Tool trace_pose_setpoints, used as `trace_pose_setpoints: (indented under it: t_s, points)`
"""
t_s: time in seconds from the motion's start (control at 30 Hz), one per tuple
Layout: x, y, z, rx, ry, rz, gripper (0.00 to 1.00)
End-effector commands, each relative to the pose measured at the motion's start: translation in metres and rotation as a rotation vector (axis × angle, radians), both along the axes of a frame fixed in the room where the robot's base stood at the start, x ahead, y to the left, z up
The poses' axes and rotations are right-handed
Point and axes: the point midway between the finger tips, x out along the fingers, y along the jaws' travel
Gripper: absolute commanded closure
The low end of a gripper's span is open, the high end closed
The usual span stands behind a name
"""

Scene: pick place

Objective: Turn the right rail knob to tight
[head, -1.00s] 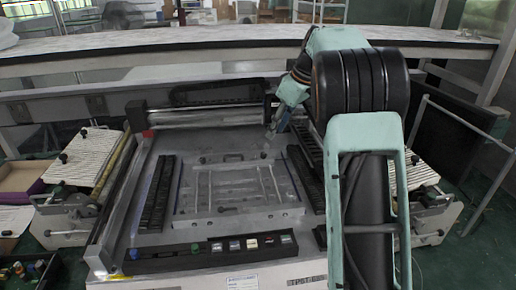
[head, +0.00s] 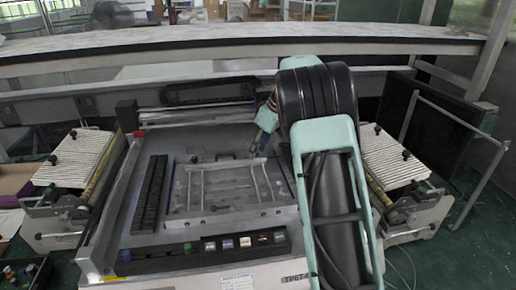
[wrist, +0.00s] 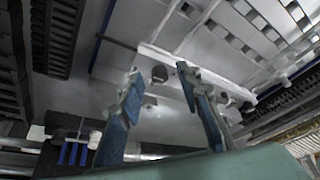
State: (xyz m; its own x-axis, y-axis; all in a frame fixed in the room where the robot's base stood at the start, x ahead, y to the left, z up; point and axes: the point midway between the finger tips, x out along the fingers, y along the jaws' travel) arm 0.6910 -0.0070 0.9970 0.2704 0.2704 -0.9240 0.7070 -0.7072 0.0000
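My gripper (head: 256,149) is over the back right part of the grey machine bed (head: 150,229), close to the back bar of the rail frame (head: 222,162). In the wrist view my gripper (wrist: 158,72) has its two blue fingers apart, with nothing held between them. A dark round knob (wrist: 160,73) on the pale bar shows in the gap between the fingertips; I cannot tell whether the fingers touch it. Smaller knob-like parts (wrist: 231,101) sit further right along that bar. The knob's tightness cannot be read, and my arm hides the bed's right side in the head view.
A black slotted strip (head: 149,194) runs along the bed's left side. Several coloured buttons (head: 227,244) line the front panel. Ribbed trays with black knobs stand left (head: 75,158) and right (head: 393,157). A long shelf (head: 200,58) crosses behind the machine.

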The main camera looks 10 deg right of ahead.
Motion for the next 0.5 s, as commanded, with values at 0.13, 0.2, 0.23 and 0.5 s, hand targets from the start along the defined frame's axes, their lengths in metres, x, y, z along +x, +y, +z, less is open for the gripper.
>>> trace_pose_setpoints:
  t_s: [0.13, 0.2, 0.23, 0.5]
  points:
    - [0.0000, 0.0000, 0.0003, 0.000, 0.000, 0.000, 0.79]
    - [0.0000, 0.0000, 0.0004, 0.000, 0.000, 0.000, 0.86]
    - [0.0000, 0.0000, 0.0004, 0.000, 0.000, 0.000, 0.90]
    - [-0.0001, 0.0000, 0.0005, 0.000, 0.000, -0.001, 1.00]
